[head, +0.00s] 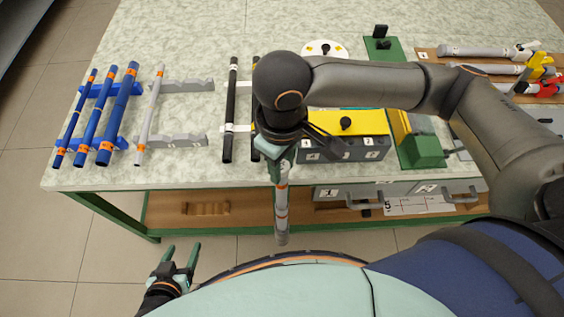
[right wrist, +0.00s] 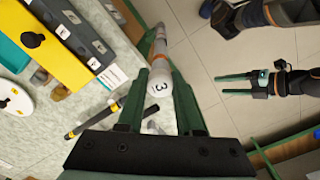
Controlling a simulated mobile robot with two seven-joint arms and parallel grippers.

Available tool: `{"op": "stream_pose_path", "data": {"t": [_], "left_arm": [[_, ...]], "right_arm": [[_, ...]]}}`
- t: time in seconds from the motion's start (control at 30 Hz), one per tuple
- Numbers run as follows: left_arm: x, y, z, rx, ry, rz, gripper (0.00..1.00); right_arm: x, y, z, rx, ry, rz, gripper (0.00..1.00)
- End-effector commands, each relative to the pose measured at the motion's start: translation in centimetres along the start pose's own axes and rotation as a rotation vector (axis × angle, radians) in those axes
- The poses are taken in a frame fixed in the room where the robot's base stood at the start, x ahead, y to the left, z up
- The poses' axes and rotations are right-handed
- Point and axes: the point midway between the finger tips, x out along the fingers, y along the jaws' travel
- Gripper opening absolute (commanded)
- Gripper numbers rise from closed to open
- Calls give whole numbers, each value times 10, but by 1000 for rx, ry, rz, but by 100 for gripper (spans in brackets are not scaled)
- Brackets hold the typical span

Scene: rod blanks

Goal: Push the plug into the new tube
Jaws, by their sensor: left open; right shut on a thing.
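My right gripper (head: 283,160) is shut on a grey-white tube (head: 282,208) with orange bands. The tube hangs nearly upright in front of the table's front edge. In the right wrist view the held tube (right wrist: 159,84) sits between the fingers, its near white end marked 3. My left gripper (head: 182,256) is open and empty at the lower left, apart from the tube; it also shows in the right wrist view (right wrist: 238,86). I cannot tell which thing is the plug.
Blue rods (head: 91,118) and a thin grey tube (head: 150,115) lie on racks at left, black rods (head: 230,110) nearer the middle. A yellow-topped box (head: 365,123) with a black knob stands behind my right gripper. Drawers (head: 400,194) sit below the tabletop.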

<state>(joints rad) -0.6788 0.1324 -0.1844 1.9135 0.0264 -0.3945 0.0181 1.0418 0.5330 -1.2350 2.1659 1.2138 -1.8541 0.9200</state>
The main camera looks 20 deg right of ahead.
Motion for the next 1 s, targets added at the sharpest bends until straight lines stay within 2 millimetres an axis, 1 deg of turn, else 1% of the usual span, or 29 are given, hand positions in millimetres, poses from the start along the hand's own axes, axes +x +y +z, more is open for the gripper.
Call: {"op": "stream_pose_path", "data": {"t": [0.2,0.23,0.47,0.5,0.7,0.8,0.87,0.97,1.0], "left_arm": [[-1,0,-1,-1,0,0,67],[-1,0,-1,-1,1,0,67],[-1,0,-1,-1,1,0,67],[-1,0,-1,-1,1,0,67],[-1,0,-1,-1,1,0,67],[0,0,0,-1,2,0,67],[-2,0,-2,-1,1,0,67],[-4,1,-5,-1,1,0,67],[-5,1,-6,-1,1,0,67]], "right_arm": [[3,0,0,0,-1,-1,0],[3,0,0,0,0,-1,37],[3,0,0,0,0,0,63],[3,0,0,0,0,0,65],[3,0,0,0,0,0,65],[-1,0,0,-1,2,1,65],[-9,0,-1,0,3,1,65],[-26,0,-1,-2,5,1,65],[-35,0,-1,-2,5,0,65]]}}
